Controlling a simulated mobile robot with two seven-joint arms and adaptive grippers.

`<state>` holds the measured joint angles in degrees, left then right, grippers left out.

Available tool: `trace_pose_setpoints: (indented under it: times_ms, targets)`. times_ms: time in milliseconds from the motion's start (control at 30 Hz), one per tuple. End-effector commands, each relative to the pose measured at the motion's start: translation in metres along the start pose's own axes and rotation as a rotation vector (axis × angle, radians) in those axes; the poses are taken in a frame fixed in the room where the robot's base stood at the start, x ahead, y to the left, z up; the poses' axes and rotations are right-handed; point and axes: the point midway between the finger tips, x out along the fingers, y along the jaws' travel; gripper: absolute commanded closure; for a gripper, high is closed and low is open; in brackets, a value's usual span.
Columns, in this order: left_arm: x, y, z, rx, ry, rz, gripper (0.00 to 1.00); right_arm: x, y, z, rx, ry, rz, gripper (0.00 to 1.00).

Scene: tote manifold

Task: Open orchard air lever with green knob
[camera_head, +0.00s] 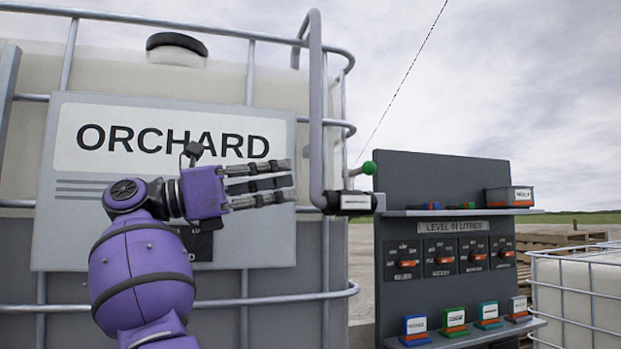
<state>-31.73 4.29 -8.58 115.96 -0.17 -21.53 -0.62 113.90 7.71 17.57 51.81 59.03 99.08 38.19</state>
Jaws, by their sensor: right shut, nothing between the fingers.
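The green knob (369,168) sits at the end of a short lever beside the grey vertical pipe. My left gripper is not in view.
The grey pipe (316,110) stands between my fingertips and the knob in the picture. A dark panel (440,175) with level dials, shelves and several small coloured blocks (454,318) stands right of the valve. A caged tote (280,88) is behind the sign. Another tote (580,290) stands at far right.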

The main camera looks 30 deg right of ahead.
Motion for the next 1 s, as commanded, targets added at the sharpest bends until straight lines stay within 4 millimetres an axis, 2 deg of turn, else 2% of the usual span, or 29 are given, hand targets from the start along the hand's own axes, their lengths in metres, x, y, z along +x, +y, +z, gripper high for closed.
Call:
trace_pose_setpoints:
  times_ms: [167, 500, 700, 1000]
  targets:
    - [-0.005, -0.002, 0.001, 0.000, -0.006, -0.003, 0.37, 0.036, -0.001, 0.001, 0.000, 0.000, -0.006, 1.00]
    - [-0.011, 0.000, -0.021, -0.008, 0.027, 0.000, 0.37, 0.105, -0.002, 0.003, 0.000, -0.002, -0.005, 1.00]
    - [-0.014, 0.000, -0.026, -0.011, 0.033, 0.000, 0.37, 0.126, -0.001, 0.003, -0.001, -0.003, -0.003, 1.00]
    - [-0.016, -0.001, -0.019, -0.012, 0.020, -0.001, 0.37, 0.130, 0.000, 0.001, -0.004, -0.004, -0.001, 1.00]
